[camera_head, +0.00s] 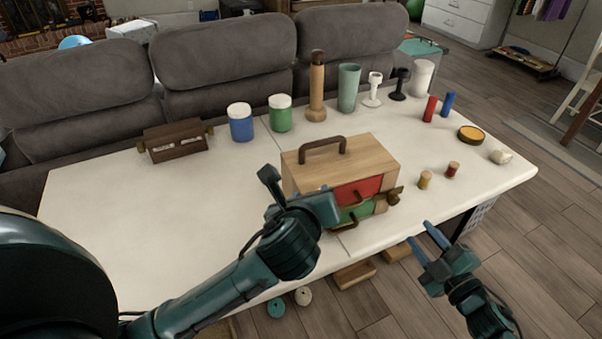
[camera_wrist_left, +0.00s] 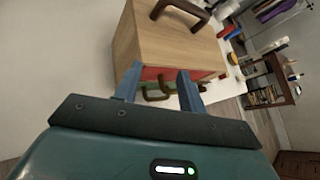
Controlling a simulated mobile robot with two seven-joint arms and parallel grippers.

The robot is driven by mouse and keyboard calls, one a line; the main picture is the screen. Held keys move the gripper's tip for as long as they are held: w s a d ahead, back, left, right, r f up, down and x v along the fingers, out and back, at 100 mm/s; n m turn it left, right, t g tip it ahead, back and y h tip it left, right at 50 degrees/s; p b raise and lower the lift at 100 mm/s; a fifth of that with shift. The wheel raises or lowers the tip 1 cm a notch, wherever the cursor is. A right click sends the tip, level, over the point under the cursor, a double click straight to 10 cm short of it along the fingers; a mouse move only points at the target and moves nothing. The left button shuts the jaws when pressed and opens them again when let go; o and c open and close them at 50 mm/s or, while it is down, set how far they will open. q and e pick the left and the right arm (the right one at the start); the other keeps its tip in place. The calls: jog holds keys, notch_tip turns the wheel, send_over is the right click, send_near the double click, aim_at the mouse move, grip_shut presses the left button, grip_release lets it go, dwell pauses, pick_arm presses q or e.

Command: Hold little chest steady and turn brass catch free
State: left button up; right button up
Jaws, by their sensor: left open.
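The little chest (camera_head: 300,172) is a light wooden box with a dark brown top handle, a red drawer and a green drawer. It stands upright near the table's front edge; its wooden side also shows in the left wrist view (camera_wrist_left: 165,45). A brownish brass catch (camera_head: 393,196) sticks out at its right front. My left gripper (camera_head: 305,203) is in front of the chest's left part and hides some of it. In the left wrist view its fingers (camera_wrist_left: 158,78) are apart with nothing held, and the chest front lies beyond them. My right gripper (camera_head: 427,241) is open and empty, right of the chest, beyond the table edge.
A dark brown box (camera_head: 175,140) stands at left. Blue (camera_head: 241,124) and green (camera_head: 280,114) jars, a wooden bottle (camera_head: 316,88) and a green cup (camera_head: 348,88) line the back. Two small spools (camera_head: 425,179) stand right of the chest. The table's left is clear.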

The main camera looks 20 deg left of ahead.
aim_at(303, 154)
pick_arm(q)
notch_tip(303, 154, up, 4)
jog(key=a+m+y, duration=0.2)
jog(key=m, duration=0.1)
jog(key=shift+t, duration=0.3)
jog(key=x, duration=1.3)
jog(key=shift+w+r, duration=0.1)
jog(key=shift+w, duration=0.3)
jog(key=shift+c, duration=0.3)
grip_shut()
